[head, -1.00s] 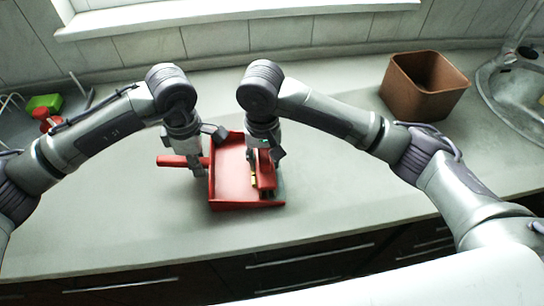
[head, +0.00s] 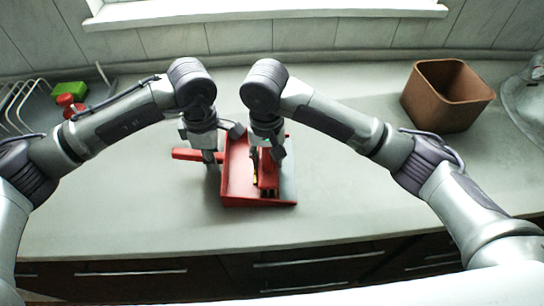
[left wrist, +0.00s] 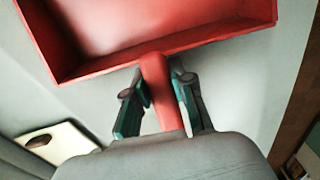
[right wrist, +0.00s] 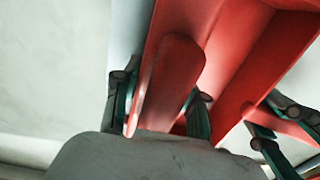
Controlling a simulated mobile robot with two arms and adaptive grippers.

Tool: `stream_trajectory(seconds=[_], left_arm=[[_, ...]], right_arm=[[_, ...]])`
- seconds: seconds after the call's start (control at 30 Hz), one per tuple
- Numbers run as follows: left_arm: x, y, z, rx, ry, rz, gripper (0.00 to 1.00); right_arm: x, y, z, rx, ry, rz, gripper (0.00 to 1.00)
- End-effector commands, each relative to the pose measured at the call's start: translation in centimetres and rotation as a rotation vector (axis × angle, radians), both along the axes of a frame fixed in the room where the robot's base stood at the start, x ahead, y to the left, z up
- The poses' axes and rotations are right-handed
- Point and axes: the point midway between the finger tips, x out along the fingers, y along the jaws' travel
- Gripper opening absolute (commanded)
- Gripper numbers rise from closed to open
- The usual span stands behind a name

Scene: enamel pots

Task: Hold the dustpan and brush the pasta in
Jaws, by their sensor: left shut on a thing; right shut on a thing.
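The red dustpan (head: 238,178) lies on the grey counter, its handle (head: 188,154) pointing left. My left gripper (head: 211,160) is shut on that handle; the left wrist view shows the handle (left wrist: 163,95) between the fingers. My right gripper (head: 268,150) is shut on the red brush (head: 268,173), held over the right part of the dustpan. In the right wrist view the brush (right wrist: 170,80) hides part of the pan.
A brown open box (head: 447,95) stands at the back right, near the sink (head: 525,105). A wire rack (head: 22,105), a green item (head: 70,89) and a red item (head: 68,102) are at the left. The counter in front of the dustpan is clear.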

Motion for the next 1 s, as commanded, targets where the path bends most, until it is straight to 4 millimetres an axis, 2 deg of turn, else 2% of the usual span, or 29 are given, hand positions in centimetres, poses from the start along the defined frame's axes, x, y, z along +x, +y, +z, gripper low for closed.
stream_trajectory(seconds=[0.03, 0.33, 1.0], left_arm=[[-0.2, -0.5, 0.0, -0.008, 0.000, -0.008, 0.00], [-0.3, -0.8, 0.0, -0.013, 0.000, -0.013, 0.00], [-0.4, -0.7, -0.2, -0.008, 0.003, -0.011, 0.00]], right_arm=[[-0.2, 0.6, 0.1, 0.010, -0.002, 0.009, 0.07], [-0.3, 0.8, 0.5, 0.017, -0.003, 0.013, 0.07], [-0.4, -0.4, 5.1, 0.019, -0.007, 0.012, 0.07]])
